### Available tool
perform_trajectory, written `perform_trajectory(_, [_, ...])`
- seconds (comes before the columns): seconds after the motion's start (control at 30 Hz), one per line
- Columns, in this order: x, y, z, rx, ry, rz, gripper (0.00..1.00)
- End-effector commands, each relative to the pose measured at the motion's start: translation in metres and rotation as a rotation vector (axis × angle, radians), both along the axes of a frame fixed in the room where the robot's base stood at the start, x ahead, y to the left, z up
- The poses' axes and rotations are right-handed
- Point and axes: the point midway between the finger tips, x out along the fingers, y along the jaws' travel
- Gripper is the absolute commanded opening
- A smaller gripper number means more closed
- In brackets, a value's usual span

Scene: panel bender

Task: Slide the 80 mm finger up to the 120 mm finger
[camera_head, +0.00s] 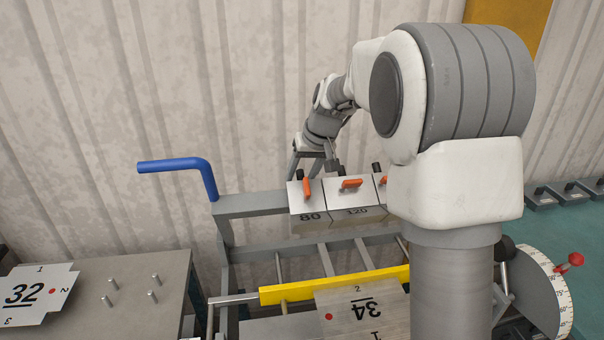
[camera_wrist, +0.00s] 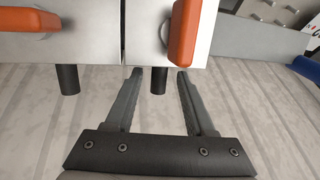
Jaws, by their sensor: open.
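The 80 mm finger (camera_head: 309,197) is a grey block marked 80 with an orange lever, at the left end of the beam. It is the right block (camera_wrist: 201,38) in the wrist view. The 120 mm finger (camera_head: 353,198), marked 120, stands just to its right; it is the left block (camera_wrist: 90,42) in the wrist view. A narrow dark gap shows between them there. My gripper (camera_head: 312,170) is behind the fingers. In the wrist view its open jaws (camera_wrist: 158,73) stand either side of the black peg (camera_wrist: 158,82) of the 80 mm finger; contact is unclear.
A blue handle (camera_head: 180,166) juts out left of the beam (camera_head: 250,205). A yellow bar (camera_head: 335,284) and a plate marked 34 (camera_head: 350,310) lie in front. A side table (camera_head: 120,285) holds a plate marked 32 (camera_head: 35,292) and upright pins. The corrugated wall is close behind.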

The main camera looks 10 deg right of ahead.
Motion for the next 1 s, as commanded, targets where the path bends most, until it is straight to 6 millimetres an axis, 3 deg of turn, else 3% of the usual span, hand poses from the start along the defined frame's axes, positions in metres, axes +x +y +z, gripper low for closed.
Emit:
perform_trajectory(0.27, [-0.004,-0.003,0.012,-0.001,-0.002,-0.001,0.55])
perform_trajectory(0.8, [-0.049,-0.027,0.125,0.0,-0.004,-0.001,0.55])
perform_trajectory(1.0, [-0.06,-0.032,0.151,0.0,-0.002,0.0,0.55])
